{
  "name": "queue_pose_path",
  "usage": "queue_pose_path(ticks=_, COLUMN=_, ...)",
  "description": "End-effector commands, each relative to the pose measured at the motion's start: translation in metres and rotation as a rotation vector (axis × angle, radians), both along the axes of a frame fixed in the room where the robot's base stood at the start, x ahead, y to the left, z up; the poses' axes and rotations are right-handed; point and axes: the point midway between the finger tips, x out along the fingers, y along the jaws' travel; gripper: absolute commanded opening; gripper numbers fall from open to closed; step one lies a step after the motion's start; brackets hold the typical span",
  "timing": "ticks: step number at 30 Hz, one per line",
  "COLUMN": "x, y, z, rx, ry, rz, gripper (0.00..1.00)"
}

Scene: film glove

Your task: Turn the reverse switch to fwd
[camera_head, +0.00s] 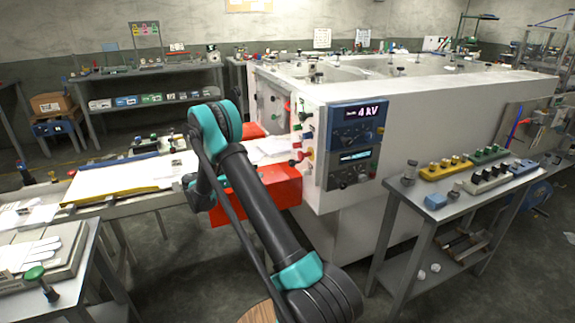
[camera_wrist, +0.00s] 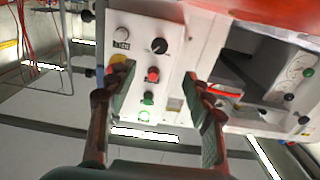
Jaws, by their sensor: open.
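A white control panel (camera_wrist: 135,35) is in the wrist view. It carries a black rotary knob (camera_wrist: 159,46), a pale knob (camera_wrist: 122,33) above a small label, a red button (camera_wrist: 153,74) and a green button (camera_wrist: 148,98). A yellow part (camera_wrist: 117,62) is partly covered by the left finger. I cannot read which control is the reverse switch or its position. My gripper (camera_wrist: 159,72) is open, its two fingers apart in front of the panel, with the red button showing between them. No hold on any control shows. In the head view my gripper cannot be made out.
The large white machine (camera_head: 430,125) has a dark display panel (camera_head: 352,146) and an orange-red part (camera_head: 282,184) beside my arm. A grey cart (camera_head: 400,290) with colored blocks stands right. A bench with a white sheet (camera_head: 120,180) is left. Open floor shows at front right.

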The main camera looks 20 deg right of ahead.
Motion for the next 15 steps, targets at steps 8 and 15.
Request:
queue_pose_path(ticks=8, x=0.000, y=-0.050, z=0.000, rx=0.002, ry=0.003, rz=-0.003, gripper=0.51)
queue_pose_path(ticks=15, x=0.002, y=-0.098, z=0.000, rx=0.002, ry=0.003, rz=-0.003, gripper=0.51)
